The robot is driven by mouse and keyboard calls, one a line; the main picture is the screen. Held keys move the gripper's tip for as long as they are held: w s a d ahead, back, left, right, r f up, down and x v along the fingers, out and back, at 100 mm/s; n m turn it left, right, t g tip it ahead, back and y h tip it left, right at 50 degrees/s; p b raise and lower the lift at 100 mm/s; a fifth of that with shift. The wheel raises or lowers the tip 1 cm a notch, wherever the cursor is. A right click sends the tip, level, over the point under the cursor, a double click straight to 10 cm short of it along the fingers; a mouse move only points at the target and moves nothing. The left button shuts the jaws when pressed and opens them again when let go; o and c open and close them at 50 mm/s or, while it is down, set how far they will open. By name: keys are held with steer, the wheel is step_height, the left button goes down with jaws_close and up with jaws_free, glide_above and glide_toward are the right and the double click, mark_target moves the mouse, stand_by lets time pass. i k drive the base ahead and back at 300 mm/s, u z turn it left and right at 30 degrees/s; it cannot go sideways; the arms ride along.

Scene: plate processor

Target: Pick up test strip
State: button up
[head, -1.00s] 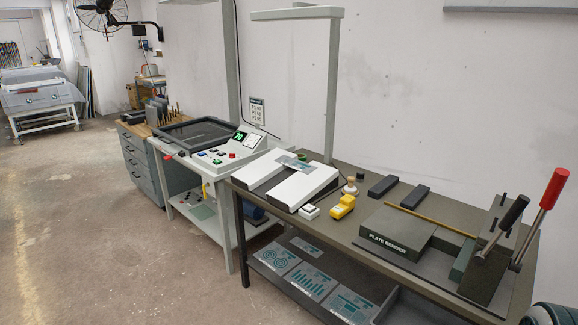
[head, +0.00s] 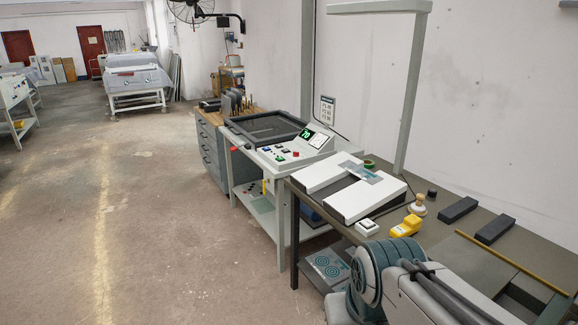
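A small thin grey-green piece that looks like the test strip (head: 363,174) lies flat on the white two-panel unit (head: 366,203) on the bench. It bridges the dark gap between the white panels near their far end. My arm shows at the lower right, in front of the bench. My gripper is out of the picture, so whether it is open or holds anything does not show.
The console with a green display (head: 308,135) stands left of the bench. A yellow device (head: 406,226), a small white box (head: 367,228), a wooden-handled stamp (head: 418,204) and dark blocks (head: 458,210) sit on the bench. Open floor (head: 150,220) lies left.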

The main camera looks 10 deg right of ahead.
mark_target(360, 172)
steer(key=u, duration=0.55)
steer(key=i, duration=1.5)
steer(key=z, duration=0.25)
steer(key=i, duration=1.2)
steer(key=z, duration=1.6)
steer(key=i, duration=0.55)
steer(key=z, duration=0.55)
